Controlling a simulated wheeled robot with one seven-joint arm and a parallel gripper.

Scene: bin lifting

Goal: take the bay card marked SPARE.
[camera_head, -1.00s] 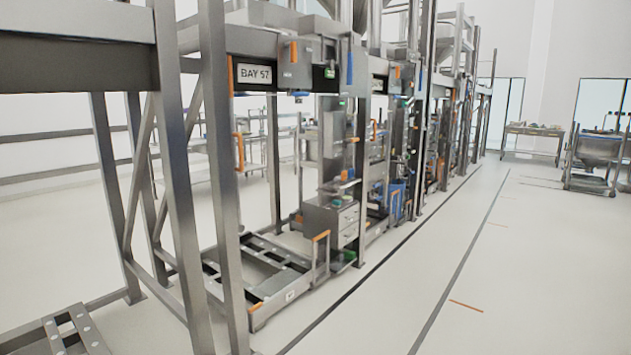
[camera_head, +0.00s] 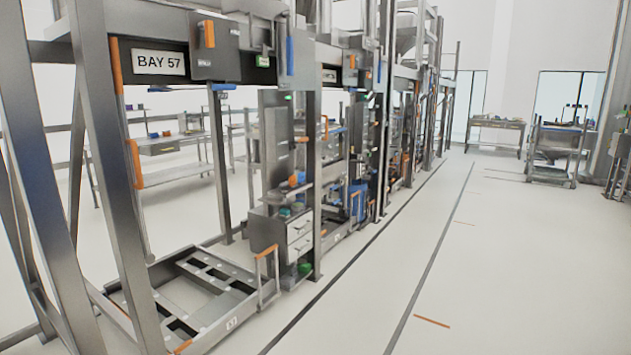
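A white card reading BAY 57 (camera_head: 158,62) is fixed on the dark crossbeam of the nearest bay, at the upper left. A smaller light card (camera_head: 329,76) shows on the bay behind it, but its text is too small to read. No card that reads SPARE can be made out. My gripper is not in view.
A steel bay frame (camera_head: 108,180) stands close at the left, with a low slotted floor frame (camera_head: 195,290) inside it. A drawer cabinet (camera_head: 285,232) stands beyond. The pale aisle floor (camera_head: 490,260) on the right is clear. Work tables (camera_head: 497,132) stand at the far end.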

